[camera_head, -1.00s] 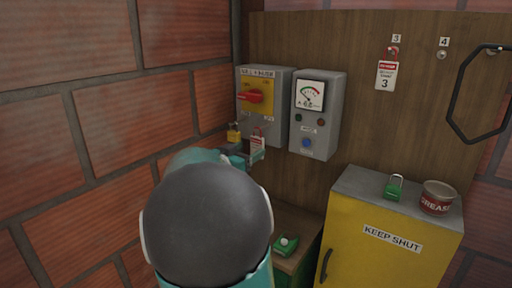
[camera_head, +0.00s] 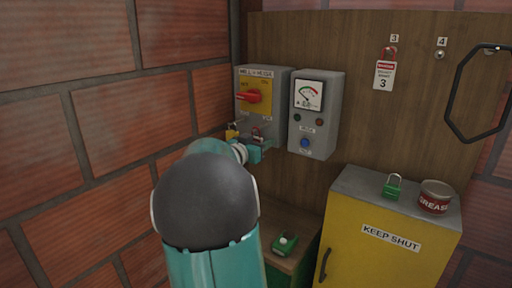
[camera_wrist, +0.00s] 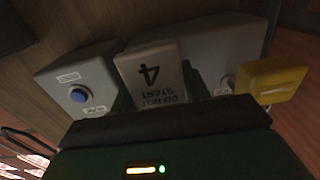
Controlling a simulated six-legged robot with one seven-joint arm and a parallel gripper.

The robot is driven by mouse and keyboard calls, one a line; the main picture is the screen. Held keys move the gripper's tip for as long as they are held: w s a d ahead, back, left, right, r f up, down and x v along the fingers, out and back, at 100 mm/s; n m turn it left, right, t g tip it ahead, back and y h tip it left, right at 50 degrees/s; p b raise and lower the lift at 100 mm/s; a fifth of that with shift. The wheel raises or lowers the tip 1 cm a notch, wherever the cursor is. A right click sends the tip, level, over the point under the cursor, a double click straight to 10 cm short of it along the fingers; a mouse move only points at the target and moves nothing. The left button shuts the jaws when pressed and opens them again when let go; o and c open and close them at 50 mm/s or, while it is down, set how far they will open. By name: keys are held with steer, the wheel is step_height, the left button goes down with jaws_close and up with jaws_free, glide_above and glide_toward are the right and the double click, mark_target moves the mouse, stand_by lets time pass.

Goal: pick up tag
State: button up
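The tag (camera_wrist: 150,75) is a pale plate marked "4" and "DO NOT START", upside down in the wrist view. In the head view it is hidden behind my gripper (camera_head: 262,150), below the red switch handle (camera_head: 254,96) of the left grey box (camera_head: 278,85). In the wrist view my gripper (camera_wrist: 158,95) has its green fingers apart, one at each side edge of the tag. I cannot tell whether they touch it. A yellow padlock (camera_wrist: 270,80) is close beside the tag, and it shows in the head view (camera_head: 232,131).
A second grey box (camera_head: 316,110) with a gauge and blue button is just right of my gripper. The brick wall (camera_head: 100,140) is close on the left. A yellow cabinet (camera_head: 375,255) bears a green padlock (camera_head: 393,187) and a grease tin (camera_head: 435,197). Tag 3 (camera_head: 384,75) hangs on the board.

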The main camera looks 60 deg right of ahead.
steer(key=c, duration=0.5)
steer(key=shift+a+r, duration=0.15)
steer(key=shift+r, duration=0.7)
steer(key=w+a, duration=0.3)
steer(key=a, duration=1.4)
steer(key=shift+a, duration=0.3)
steer(key=shift+f, duration=0.1)
